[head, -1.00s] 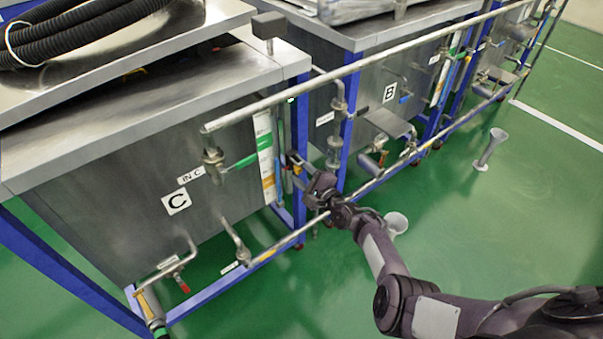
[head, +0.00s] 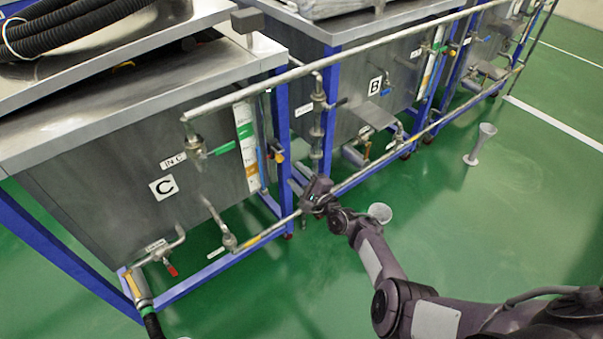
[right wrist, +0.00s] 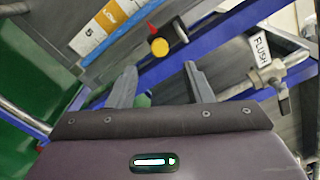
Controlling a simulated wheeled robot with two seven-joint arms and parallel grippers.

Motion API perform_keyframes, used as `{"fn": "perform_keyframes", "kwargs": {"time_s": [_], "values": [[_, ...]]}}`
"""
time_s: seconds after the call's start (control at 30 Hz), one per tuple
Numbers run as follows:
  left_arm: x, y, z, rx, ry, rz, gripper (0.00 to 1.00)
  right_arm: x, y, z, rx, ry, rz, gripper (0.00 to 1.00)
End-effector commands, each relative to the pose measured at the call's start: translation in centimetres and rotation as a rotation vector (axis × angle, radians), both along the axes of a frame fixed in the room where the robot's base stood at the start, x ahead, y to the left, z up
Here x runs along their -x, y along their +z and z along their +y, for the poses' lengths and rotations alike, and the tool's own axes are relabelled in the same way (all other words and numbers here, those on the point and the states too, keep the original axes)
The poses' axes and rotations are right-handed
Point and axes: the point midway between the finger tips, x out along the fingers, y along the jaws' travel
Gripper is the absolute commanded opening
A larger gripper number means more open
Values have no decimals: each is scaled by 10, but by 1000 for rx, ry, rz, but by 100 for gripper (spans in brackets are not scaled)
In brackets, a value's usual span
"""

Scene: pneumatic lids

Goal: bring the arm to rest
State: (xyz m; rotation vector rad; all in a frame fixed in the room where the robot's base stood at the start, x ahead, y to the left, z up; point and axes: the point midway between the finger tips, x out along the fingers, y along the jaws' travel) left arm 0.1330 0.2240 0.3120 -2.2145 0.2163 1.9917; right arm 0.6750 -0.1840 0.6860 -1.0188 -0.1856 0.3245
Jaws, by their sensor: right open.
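My right gripper (head: 297,184) is in front of the blue frame between tank C (head: 95,190) and tank B (head: 350,100), close to the lower rail. In the right wrist view its two fingers (right wrist: 160,80) stand apart with nothing between them. A round yellow knob (right wrist: 159,46) and a red lever (right wrist: 152,28) show beyond the fingertips. I cannot tell whether the gripper touches the rail or pipework. My right arm comes in from the lower right. My left gripper is not in view.
A long upper pipe (head: 235,97) and a lower rail (head: 352,180) run along the tank fronts. A valve labelled FLUSH (right wrist: 270,78) is right of the fingers. A grey funnel-shaped stand (head: 480,143) is on the green floor (head: 500,240), which is otherwise open at right.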

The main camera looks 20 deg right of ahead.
Motion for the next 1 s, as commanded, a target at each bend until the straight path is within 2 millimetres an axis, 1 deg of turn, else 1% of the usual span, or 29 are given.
{"fn": "perform_keyframes", "kwargs": {"time_s": [0.5,0.57,0.6,0.67,0.77,0.8,0.87,0.9,0.97,1.0], "values": [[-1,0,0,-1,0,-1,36,0,0,1,0,1,1,46],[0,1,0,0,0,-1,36,3,-5,2,14,2,7,46],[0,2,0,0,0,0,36,7,-11,2,38,4,18,46],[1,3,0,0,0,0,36,17,-28,4,102,13,44,46],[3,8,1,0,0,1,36,48,-75,7,285,48,115,46],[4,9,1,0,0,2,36,65,-98,8,380,74,149,46],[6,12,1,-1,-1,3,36,96,-133,9,529,124,201,46],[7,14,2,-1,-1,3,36,118,-155,9,627,164,231,46],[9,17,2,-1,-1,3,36,152,-186,8,770,230,273,46],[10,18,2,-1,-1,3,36,177,-206,6,862,282,300,46]]}}
